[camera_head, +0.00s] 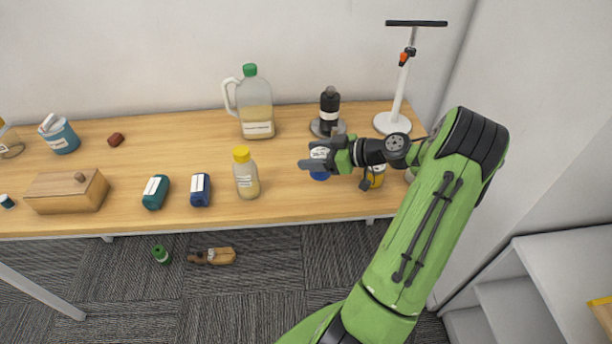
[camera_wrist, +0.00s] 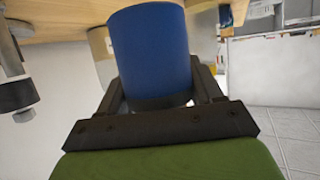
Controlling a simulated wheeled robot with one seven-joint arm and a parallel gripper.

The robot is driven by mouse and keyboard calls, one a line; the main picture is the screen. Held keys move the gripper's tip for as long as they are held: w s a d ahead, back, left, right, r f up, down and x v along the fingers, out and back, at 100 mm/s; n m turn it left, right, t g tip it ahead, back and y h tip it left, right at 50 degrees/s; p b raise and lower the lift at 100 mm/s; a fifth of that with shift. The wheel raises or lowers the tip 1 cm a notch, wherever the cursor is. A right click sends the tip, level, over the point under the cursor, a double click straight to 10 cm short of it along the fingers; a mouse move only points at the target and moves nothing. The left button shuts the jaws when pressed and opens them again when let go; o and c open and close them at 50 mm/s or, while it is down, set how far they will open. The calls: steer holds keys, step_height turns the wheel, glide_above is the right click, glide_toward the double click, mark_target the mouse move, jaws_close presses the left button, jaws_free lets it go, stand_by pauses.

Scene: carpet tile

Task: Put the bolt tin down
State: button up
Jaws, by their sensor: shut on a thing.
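The bolt tin appears to be the blue cylinder (camera_wrist: 152,50) between my gripper's fingers in the wrist view. My gripper (camera_head: 312,161) is shut on it, with one dark finger on each side. In the head view the gripper reaches left over the right part of the wooden table (camera_head: 285,205), and only a little of the blue tin (camera_head: 320,176) shows around the fingers. I cannot tell whether the tin's base touches the tabletop.
A yellow-capped bottle (camera_head: 246,177) stands left. Bare tabletop lies between that bottle and my gripper.

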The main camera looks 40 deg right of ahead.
step_height(320, 180, down, 5)
steer(key=shift+w+f+b, duration=0.1)
steer(key=shift+f+b, duration=0.1)
steer(key=shift+b, duration=0.3)
steer(key=shift+f, duration=0.2)
steer(key=o, duration=1.3)
steer(key=shift+c, duration=0.2)
